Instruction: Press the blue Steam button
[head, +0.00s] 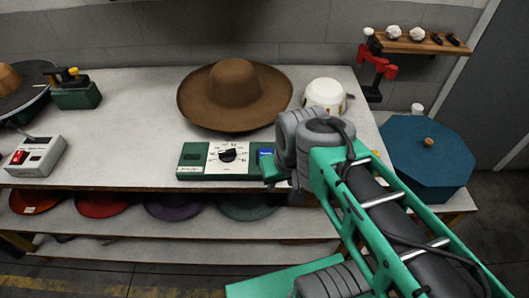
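The blue Steam button (265,153) is at the right end of a low green control box (194,158) near the front edge of the workbench. The box also has a white dial plate with a black knob (227,155). My gripper (271,171) is at the right end of the box, in front of and close to the blue button. Only a green part of it shows beside my grey wrist. Its fingertips are not clear, so I cannot tell whether they are open or touch the button.
A brown wide-brimmed hat (236,83) lies behind the box. A white dome (325,95) stands behind my wrist. A grey box with a red switch (35,157) is at the left, and a blue octagonal box (425,150) at the right. The middle-left benchtop (135,130) is clear.

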